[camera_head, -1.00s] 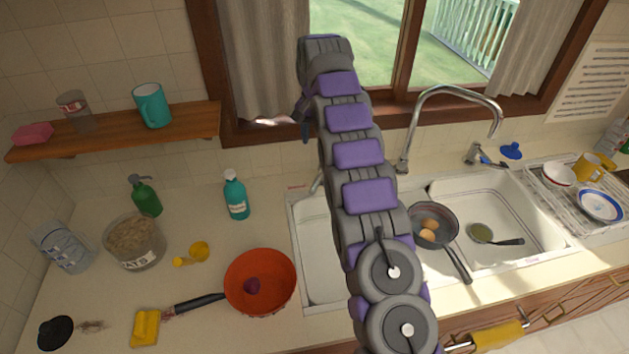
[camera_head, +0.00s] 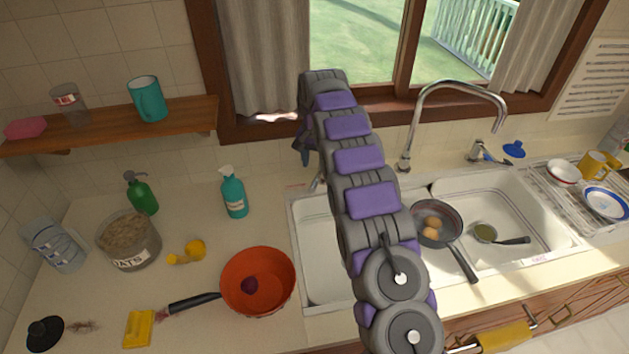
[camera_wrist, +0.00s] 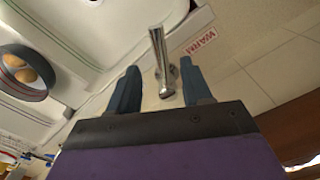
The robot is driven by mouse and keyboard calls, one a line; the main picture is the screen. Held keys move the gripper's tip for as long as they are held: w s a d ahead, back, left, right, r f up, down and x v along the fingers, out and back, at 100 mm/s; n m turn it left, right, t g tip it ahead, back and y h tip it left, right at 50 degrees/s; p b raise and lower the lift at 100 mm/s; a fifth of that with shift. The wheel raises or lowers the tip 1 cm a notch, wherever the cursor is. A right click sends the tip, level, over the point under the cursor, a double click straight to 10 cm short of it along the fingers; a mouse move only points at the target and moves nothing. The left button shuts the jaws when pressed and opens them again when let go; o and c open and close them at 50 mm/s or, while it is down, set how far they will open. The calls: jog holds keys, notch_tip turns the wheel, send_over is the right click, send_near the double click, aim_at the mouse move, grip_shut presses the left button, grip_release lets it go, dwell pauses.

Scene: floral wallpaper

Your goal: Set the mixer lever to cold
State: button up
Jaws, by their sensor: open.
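A chrome mixer lever (camera_wrist: 157,50) shows in the wrist view beside the sink, with a "WARM" label (camera_wrist: 200,41) to its right. My gripper (camera_wrist: 162,88) is open, with one dark blue finger on each side of the lever. I cannot tell whether either finger touches it. In the head view my arm hides most of this spot; only a bit of chrome (camera_head: 318,182) shows at the sink's left back corner, and my gripper (camera_head: 305,150) is mostly hidden. A small label lies by that corner, too small to read.
The double sink (camera_head: 505,205) holds a pan (camera_head: 437,222) with eggs, also in the wrist view. A tall curved spout (camera_head: 410,125) stands behind it. A teal bottle (camera_head: 235,197) and an orange pan (camera_head: 258,280) stand left. The window sill is close behind my gripper.

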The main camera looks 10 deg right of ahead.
aim_at(315, 181)
notch_tip(315, 181, down, 7)
jog(key=shift+f+b, duration=0.15)
jog(key=shift+b, duration=0.45)
grip_shut()
dwell(0.4)
